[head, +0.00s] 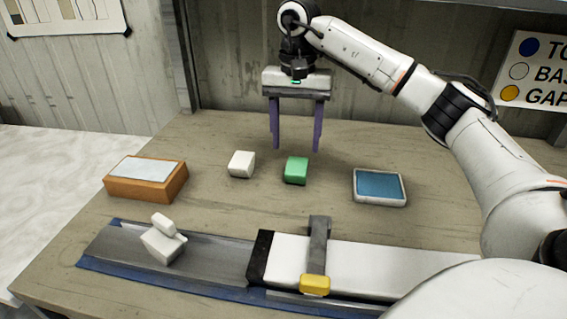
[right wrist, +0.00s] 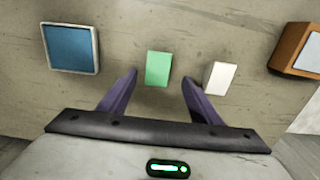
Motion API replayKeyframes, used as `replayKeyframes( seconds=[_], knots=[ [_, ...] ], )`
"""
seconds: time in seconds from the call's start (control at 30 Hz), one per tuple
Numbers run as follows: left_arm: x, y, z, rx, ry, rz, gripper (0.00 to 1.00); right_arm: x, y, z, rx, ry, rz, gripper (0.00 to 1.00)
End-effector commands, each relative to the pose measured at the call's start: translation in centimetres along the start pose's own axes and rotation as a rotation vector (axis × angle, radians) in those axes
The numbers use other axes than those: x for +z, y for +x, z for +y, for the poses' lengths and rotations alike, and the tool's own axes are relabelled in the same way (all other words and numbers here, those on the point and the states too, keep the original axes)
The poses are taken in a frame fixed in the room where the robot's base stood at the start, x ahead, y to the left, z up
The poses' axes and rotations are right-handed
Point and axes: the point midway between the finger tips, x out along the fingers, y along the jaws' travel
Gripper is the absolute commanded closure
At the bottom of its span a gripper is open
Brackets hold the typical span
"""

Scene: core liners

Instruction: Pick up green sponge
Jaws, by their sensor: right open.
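The green sponge (head: 296,170) is a small block lying on the wooden table, between a white block and a blue-topped tray. It also shows in the right wrist view (right wrist: 158,69), just beyond the fingertips and between their lines. My right gripper (head: 296,149) has two purple fingers pointing down, spread apart and empty. It hangs above and behind the sponge in the head view, not touching it. In the right wrist view the gripper (right wrist: 160,75) has nothing between its fingers. My left gripper is not in view.
A white block (head: 241,164) lies close left of the sponge. An orange box (head: 146,189) is at the left, a blue-topped tray (head: 379,204) at the right. In front runs a blue-edged rail (head: 100,267) with a white piece (head: 159,246) and a yellow-tipped clamp (head: 315,284).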

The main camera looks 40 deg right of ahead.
Motion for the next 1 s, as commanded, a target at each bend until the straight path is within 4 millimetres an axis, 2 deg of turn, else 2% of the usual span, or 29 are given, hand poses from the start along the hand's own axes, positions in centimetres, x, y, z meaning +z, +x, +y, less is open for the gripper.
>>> replayKeyframes(
  seconds=[0.1,0.2,0.37,0.6,0.9,0.93,1.0],
  knots=[
    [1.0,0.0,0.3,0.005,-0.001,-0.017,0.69,0.0,1.9,0.1,0.003,0.001,-0.001,0.42],
    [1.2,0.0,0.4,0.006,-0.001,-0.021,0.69,0.0,2.7,0.0,0.002,0.0,-0.001,0.42],
    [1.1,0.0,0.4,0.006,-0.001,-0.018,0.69,-0.1,4.1,0.1,0.002,0.0,-0.001,0.42],
    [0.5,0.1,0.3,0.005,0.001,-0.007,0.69,-0.4,7.5,0.2,0.002,0.0,0.0,0.42],
    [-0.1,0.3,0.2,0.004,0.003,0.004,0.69,-0.4,8.1,0.2,0.0,0.0,0.001,0.42],
    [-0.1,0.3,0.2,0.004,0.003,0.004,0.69,-0.4,8.1,0.2,0.0,0.0,0.001,0.44],
    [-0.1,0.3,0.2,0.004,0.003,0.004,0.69,-0.4,8.1,0.2,0.0,0.0,0.0,0.56]
  ],
)
